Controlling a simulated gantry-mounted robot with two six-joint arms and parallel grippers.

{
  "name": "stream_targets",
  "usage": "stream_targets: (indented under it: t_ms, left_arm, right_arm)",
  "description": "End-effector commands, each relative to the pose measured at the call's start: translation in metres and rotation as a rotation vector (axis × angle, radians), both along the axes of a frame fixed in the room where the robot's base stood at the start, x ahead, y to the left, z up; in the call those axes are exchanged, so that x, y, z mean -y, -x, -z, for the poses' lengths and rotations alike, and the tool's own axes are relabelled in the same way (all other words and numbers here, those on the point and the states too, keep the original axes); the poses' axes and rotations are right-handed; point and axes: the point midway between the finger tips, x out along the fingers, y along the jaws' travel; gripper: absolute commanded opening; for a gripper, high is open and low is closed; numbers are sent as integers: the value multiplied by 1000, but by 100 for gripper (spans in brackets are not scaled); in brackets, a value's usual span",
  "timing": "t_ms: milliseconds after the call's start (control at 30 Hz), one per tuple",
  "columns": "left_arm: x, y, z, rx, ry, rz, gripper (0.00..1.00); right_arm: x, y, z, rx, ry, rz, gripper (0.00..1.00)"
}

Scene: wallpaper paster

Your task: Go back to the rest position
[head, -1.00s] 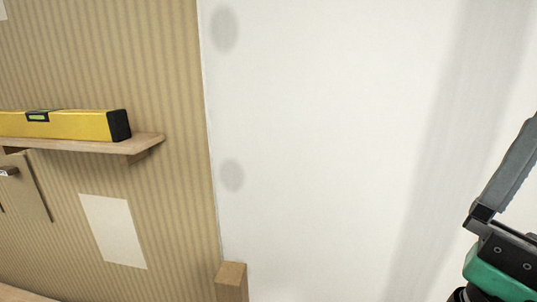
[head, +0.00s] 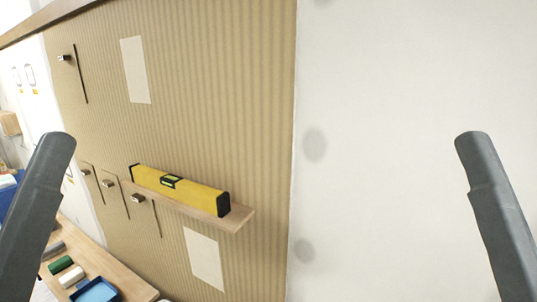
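My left gripper (head: 58,150) shows as a grey finger shape pointing up at the left edge of the head view. My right gripper (head: 475,150) shows as a similar grey shape pointing up at the right edge, in front of the plain white wall. I see only one finger outline on each, so I cannot tell how far apart the fingers are. Nothing held shows at either tip. The gripper bodies lie below the frame.
A yellow spirit level (head: 180,190) lies on a wooden wall shelf (head: 238,218) on the striped brown wall. A wooden bench (head: 120,278) with a blue tray (head: 95,291) and rolls stands lower left. The middle white wall (head: 390,150) is clear.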

Motion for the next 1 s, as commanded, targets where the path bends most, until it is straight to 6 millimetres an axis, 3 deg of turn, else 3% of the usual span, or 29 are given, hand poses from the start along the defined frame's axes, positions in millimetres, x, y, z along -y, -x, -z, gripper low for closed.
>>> stream_targets:
  t_ms: [33, 200, 300, 433, 1000]
  left_arm:
    - [0, 0, -53, 0, 0, 0, 100]
    - [0, 0, -126, 0, 0, 0, 100]
    - [0, 0, -152, 0, 0, 0, 100]
    - [0, 0, -163, -1, 0, 0, 100]
    - [0, 0, -159, -1, 0, 0, 100]
  right_arm:
    - [0, 0, -53, 0, 0, 0, 100]
    - [0, 0, -126, 0, -1, -1, 100]
    - [0, 0, -152, -1, -1, -1, 100]
    - [0, 0, -163, -1, -1, -1, 100]
    - [0, 0, -159, 0, 0, -1, 100]
